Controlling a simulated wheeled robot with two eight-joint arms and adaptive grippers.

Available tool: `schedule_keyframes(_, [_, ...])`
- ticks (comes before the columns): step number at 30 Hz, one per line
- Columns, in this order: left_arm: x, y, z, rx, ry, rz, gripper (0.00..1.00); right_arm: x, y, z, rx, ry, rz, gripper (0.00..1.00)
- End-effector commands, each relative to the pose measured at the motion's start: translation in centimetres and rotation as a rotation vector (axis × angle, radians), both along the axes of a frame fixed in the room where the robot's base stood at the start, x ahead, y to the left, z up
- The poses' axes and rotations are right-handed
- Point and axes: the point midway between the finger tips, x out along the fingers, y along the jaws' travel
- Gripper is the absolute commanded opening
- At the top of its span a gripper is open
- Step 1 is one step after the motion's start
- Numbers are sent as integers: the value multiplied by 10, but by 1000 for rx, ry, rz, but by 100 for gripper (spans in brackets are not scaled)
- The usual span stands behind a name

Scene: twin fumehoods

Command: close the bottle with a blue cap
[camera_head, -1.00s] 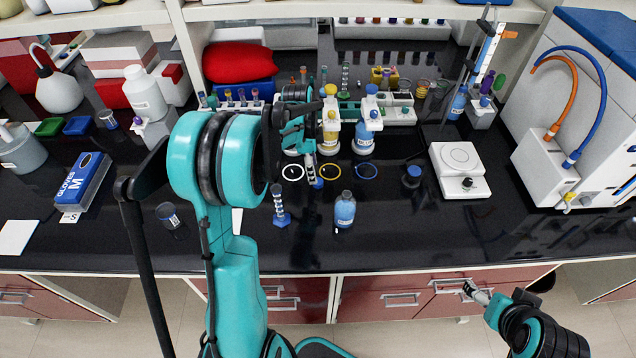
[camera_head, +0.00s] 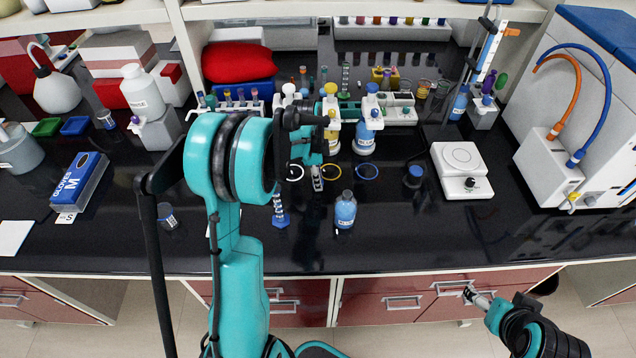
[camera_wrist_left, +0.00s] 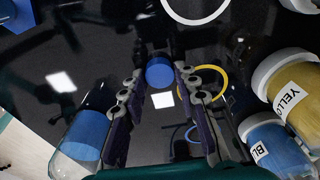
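The bottle with blue liquid (camera_head: 345,211) stands upright near the front middle of the bench; it also shows at lower left in the left wrist view (camera_wrist_left: 82,142). A small blue cap (camera_wrist_left: 160,72) sits on the black bench between the fingertips of my left gripper (camera_wrist_left: 161,78), with gaps visible on both sides. My left gripper is open and points down at the cap. In the head view, my left gripper (camera_head: 317,180) hides the cap, left of and behind the bottle. My right gripper (camera_head: 470,294) is low at the right, in front of the bench, its opening unclear.
White (camera_head: 295,172), yellow (camera_head: 331,171) and blue (camera_head: 367,172) rings lie behind the bottle. Yellow (camera_head: 333,132) and blue (camera_head: 364,138) wash bottles stand behind them.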

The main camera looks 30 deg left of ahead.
Motion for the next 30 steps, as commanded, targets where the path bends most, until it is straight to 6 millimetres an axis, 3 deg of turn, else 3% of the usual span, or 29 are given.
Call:
schedule_keyframes(11, [0, 0, 4, 0, 0, 0, 22, 0, 0, 2, 0, 0, 0, 80])
schedule_keyframes(24, [0, 0, 84, 0, 0, 0, 22, 0, 0, 27, 0, 0, 0, 80])
schedule_keyframes(30, [0, 0, 99, 0, 0, 0, 22, 0, 0, 30, 0, 0, 0, 80])
